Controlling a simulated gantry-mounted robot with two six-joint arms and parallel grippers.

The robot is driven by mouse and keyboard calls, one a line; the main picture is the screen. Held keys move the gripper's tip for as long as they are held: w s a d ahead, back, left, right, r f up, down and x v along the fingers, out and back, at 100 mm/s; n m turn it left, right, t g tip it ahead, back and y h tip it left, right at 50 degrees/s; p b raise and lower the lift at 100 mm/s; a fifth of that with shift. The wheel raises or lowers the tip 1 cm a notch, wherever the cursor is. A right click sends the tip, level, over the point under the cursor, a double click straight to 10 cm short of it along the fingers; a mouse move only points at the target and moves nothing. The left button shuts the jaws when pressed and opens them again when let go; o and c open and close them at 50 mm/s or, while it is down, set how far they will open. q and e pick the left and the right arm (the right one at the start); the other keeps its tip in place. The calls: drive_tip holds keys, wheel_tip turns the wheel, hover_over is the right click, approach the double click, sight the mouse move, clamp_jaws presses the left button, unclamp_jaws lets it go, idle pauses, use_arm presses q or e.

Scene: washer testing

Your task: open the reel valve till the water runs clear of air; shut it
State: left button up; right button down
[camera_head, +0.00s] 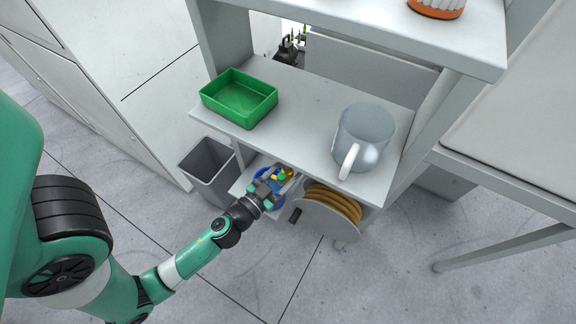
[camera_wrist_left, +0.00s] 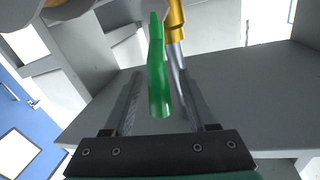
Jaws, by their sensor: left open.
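The reel (camera_head: 325,215) with wound orange hose (camera_head: 336,199) sits low in the shelf unit, right of my left gripper (camera_head: 280,178). The valve has a green lever (camera_wrist_left: 157,75) and a brass-coloured body (camera_wrist_left: 175,20), with a grey metal pipe (camera_wrist_left: 177,62) running from it. In the left wrist view, my left gripper (camera_wrist_left: 160,95) is open, its two fingers on either side of the green lever, with gaps showing. In the head view the gripper covers most of the valve. No water shows. My right gripper is not in view.
On the shelf above stand a green tray (camera_head: 222,110) and a large grey-blue mug (camera_head: 368,125). A grey bin (camera_head: 207,168) stands left of the arm. A blue round thing (camera_head: 263,172) lies behind the gripper. The floor in front is clear.

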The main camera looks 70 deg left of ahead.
use_arm(q)
clamp_jaws()
idle(1.4)
